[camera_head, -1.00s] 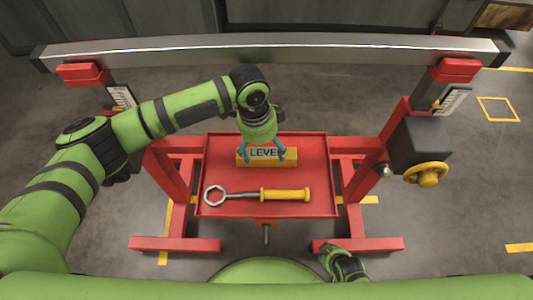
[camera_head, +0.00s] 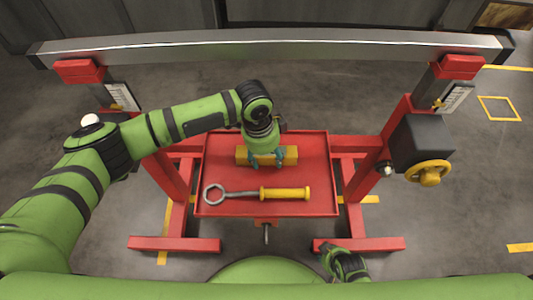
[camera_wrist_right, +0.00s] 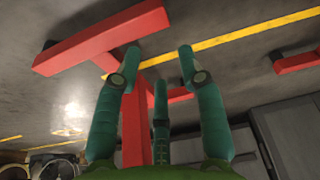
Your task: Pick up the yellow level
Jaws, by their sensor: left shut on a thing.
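The yellow level (camera_head: 291,154) lies across the back part of the red tray (camera_head: 322,195) in the head view. My left gripper (camera_head: 266,164) is over its middle and shut on it, hiding its lettering. Both ends of the level show on either side of the fingers. I cannot tell whether the level is still touching the tray. My right gripper (camera_wrist_right: 158,62) is open and empty in the right wrist view, its fingers spread. In the head view part of the right arm shows low, right of centre, apart from the tray.
A ring wrench with a yellow handle (camera_head: 285,194) lies in the front of the tray. A long metal beam (camera_head: 280,49) spans the red stands behind. A grey box with a yellow handwheel (camera_head: 428,174) is on the right stand. The tray's right side is clear.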

